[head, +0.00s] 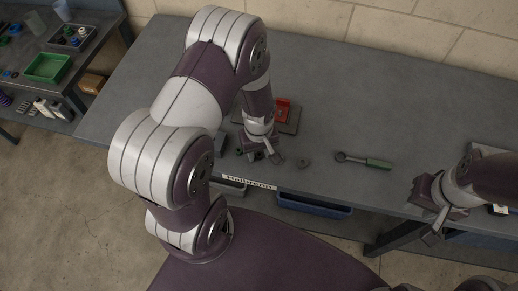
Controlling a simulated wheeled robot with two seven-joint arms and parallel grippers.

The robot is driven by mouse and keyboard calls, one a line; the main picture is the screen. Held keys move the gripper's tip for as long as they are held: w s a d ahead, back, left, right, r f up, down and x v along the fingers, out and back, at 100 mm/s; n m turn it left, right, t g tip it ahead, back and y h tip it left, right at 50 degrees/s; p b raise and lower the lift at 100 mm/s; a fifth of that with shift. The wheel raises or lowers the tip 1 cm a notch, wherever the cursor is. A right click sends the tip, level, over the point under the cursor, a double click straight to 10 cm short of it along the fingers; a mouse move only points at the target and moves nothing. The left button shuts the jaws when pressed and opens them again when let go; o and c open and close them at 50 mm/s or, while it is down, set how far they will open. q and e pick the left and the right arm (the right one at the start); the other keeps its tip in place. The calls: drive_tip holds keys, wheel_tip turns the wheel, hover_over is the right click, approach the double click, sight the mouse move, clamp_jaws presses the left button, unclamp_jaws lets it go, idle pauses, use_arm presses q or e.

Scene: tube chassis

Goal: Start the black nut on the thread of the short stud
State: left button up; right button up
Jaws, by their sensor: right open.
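My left gripper (262,153) is low over the front part of the grey workbench, just in front of a dark plate with a red part on it. Its fingers are small here, and I cannot tell whether they are open or hold anything. My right gripper (432,230) is open at the bench's front edge on the right. A small dark grey round piece (304,164) lies on the bench right of my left gripper. I cannot tell whether it is the black nut. I cannot make out the short stud; my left arm hides part of the bench.
The red part (283,107) stands on the plate (293,123). A ratchet with a green handle (378,163) lies to the right. A blue bin (314,205) hangs under the front edge. A side table holds a green tray (48,67). The back right of the bench (400,95) is clear.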

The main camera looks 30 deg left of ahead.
use_arm(q)
drive_tip(key=shift+w, duration=0.15)
clamp_jaws()
drive_tip(key=shift+r+p, duration=0.25)
drive_tip(key=shift+p, duration=0.05)
drive_tip(key=shift+r+p, duration=0.85)
drive_tip(key=shift+f, duration=0.1)
